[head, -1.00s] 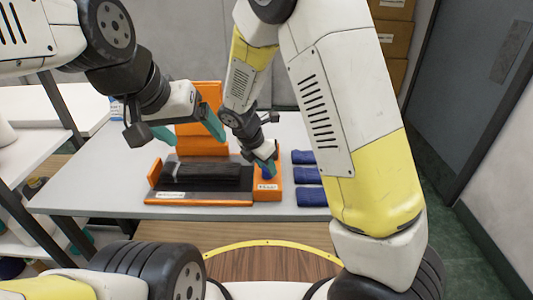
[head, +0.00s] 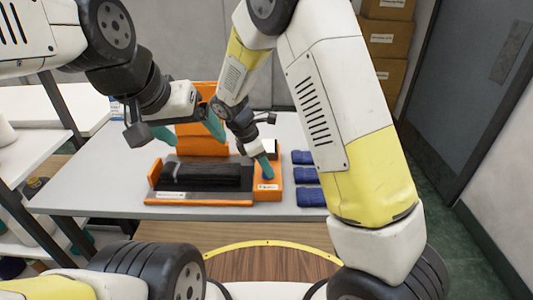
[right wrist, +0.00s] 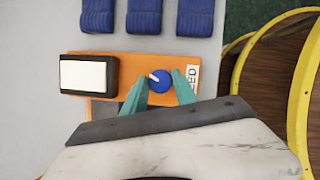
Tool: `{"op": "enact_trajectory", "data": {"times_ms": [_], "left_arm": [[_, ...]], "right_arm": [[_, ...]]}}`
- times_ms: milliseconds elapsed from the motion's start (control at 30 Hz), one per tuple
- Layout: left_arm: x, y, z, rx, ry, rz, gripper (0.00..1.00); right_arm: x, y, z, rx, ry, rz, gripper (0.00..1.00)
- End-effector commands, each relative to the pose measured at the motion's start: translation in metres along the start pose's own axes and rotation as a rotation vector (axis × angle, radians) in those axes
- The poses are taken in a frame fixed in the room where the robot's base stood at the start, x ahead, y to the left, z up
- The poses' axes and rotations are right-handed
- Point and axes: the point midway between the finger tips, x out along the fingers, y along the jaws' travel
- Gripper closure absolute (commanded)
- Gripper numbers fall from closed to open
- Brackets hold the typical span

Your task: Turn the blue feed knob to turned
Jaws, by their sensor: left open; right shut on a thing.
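The blue feed knob (right wrist: 159,79) sits on an orange panel (right wrist: 128,62) beside a label ending in "EED". Its white pointer mark points to the upper left in the right wrist view. My right gripper (right wrist: 161,89) is shut on the knob, one teal finger on each side. In the head view the right gripper (head: 266,170) comes down over the knob, which it mostly hides. My left gripper (head: 188,133) is open and empty, raised in front of the upright orange part (head: 200,140) of the machine.
A box with a white face (right wrist: 88,74) stands on the panel close to the knob. Several folded blue pieces (head: 305,175) lie right of the machine. Dark knitted fabric (head: 200,174) lies on the machine's bed. The grey table (head: 100,195) is clear at left.

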Motion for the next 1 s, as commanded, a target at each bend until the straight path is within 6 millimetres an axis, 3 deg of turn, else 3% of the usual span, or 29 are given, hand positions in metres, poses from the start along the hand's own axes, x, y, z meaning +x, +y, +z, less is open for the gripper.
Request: {"op": "enact_trajectory", "data": {"times_ms": [1000], "left_arm": [[0.0,0.0,0.0,0.0,0.0,0.0,0.16]], "right_arm": [[0.0008,0.0057,0.002,0.845,0.002,-0.349,1.0]]}}
